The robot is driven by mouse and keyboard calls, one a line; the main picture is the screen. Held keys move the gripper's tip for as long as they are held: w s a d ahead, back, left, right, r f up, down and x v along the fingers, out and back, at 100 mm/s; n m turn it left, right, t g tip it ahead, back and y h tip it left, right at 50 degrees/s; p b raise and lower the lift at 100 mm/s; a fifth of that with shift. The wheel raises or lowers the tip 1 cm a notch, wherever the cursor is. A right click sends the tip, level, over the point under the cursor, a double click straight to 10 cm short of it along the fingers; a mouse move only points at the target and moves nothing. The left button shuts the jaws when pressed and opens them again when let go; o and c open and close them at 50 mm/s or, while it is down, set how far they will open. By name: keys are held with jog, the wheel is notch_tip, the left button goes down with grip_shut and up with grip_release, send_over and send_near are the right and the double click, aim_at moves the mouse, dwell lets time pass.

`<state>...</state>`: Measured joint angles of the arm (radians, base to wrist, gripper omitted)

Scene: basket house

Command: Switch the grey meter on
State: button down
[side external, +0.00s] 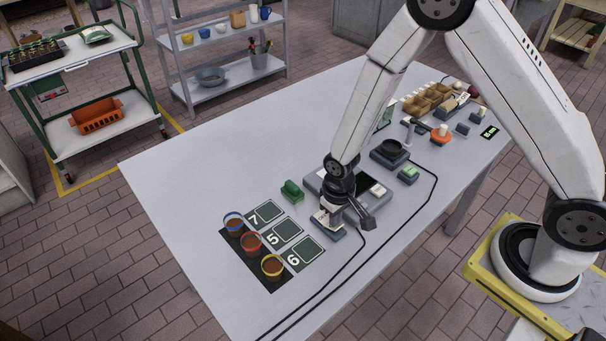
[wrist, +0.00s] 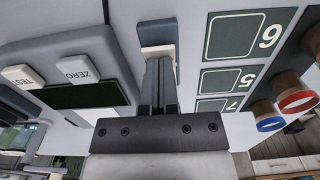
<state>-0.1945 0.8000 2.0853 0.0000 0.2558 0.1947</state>
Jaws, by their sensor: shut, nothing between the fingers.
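The grey meter (side external: 315,183) lies on the table beneath and behind my wrist in the side view, partly hidden by it. In the wrist view the meter (wrist: 80,47) shows at the left, with white TEST and ZERO keys and a dark display (wrist: 85,95) that shows no reading. Beside it is a small blue-grey switch box (wrist: 155,33) with a pale top, also visible in the side view (side external: 336,236). My gripper (wrist: 158,62) is shut and empty, pointing down with its fingertips at the switch box. The fingers hide part of it; I cannot tell whether they touch.
Three cups (side external: 251,243) stand on a dark strip beside cards marked 7, 5 and 6. A green block (side external: 291,190) lies near the meter. A dark round dish on a base (side external: 390,150) and a green-lit button box (side external: 408,175) stand behind. Black cables cross the front.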

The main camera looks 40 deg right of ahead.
jog(key=shift+f, duration=0.35)
dwell(0.3)
jog(key=shift+r, duration=3.5)
jog(key=shift+r, duration=0.1)
jog(key=s+d+r+t, duration=0.2)
jog(key=s+d+r, duration=0.5)
jog(key=r, duration=0.4)
jog(key=shift+s+t, duration=0.2)
jog(key=shift+t, duration=0.1)
